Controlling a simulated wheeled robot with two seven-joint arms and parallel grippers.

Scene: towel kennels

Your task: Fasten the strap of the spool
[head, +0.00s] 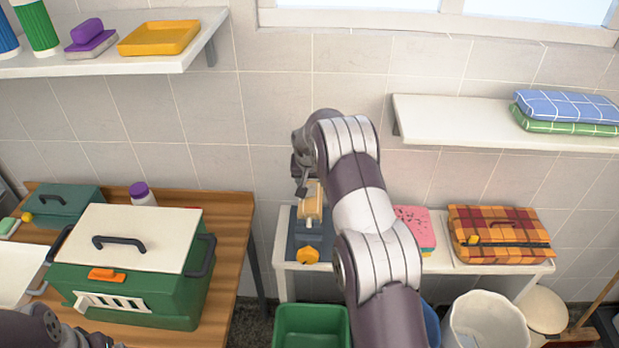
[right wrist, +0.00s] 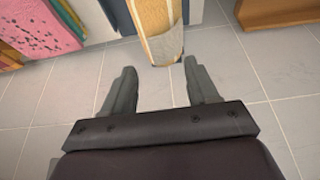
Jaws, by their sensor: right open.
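The spool (head: 313,202) is a tan roll on a dark blue-grey stand (head: 296,236) with an orange knob (head: 308,256), on the white bench. In the right wrist view, the tan spool (right wrist: 155,22) shows at the top centre, with a pale grey band, perhaps the strap, at its near end (right wrist: 163,50). My right gripper (head: 301,186) is at the spool in the head view; in the wrist view its open fingers (right wrist: 158,82) stand apart, with nothing between them, just short of the spool's end. My left gripper is out of view; only part of that arm shows at bottom left.
A green kennel box (head: 139,268) is on the wooden table at left. A green bin (head: 310,328) and a white bin (head: 484,318) stand in front.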

